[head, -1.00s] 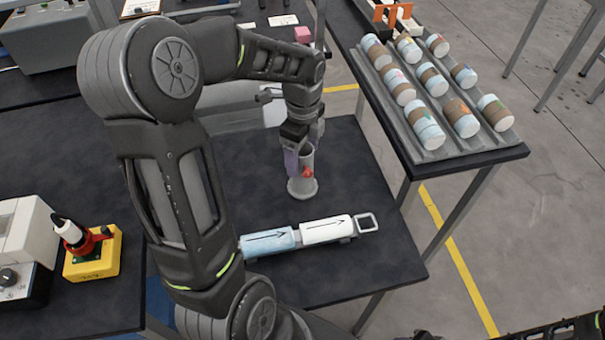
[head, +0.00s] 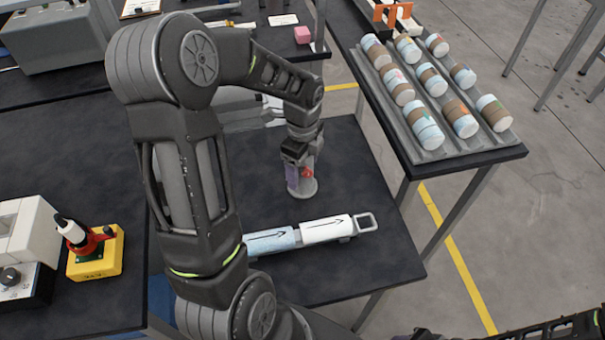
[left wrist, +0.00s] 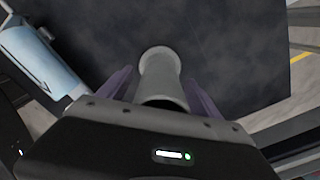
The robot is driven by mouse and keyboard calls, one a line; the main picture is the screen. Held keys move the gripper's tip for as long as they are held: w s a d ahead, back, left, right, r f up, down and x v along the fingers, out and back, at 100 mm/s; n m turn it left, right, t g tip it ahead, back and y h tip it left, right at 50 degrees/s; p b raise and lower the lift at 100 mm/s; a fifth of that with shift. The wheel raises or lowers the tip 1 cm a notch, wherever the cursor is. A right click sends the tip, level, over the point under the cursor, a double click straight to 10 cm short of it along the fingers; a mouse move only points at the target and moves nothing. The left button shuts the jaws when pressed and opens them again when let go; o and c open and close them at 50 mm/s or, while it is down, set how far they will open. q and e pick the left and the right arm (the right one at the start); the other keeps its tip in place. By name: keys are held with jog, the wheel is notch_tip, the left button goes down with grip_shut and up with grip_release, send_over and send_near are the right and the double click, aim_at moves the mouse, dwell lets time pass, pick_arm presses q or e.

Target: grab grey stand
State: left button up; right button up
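The grey stand (head: 303,191) is upright on the dark table, with a round foot and a narrower post. My left gripper (head: 301,172) is low over it and hides most of its post in the head view. In the left wrist view the stand (left wrist: 160,80) lies between the two purple fingers of my left gripper (left wrist: 160,88). Gaps show on both sides of the post, so the fingers are open around it. A small red part shows beside the fingers in the head view. My right gripper is not in view; only part of that arm shows at the lower right.
A holder (head: 366,222) with a light blue roll (head: 269,241) and a white roll (head: 326,229) lies in front of the stand. A grey tray (head: 452,152) of banded cylinders is at the right. A yellow box (head: 97,262) with a red switch stands at the left.

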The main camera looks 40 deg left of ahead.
pick_arm(q)
grip_shut()
dwell(0.7)
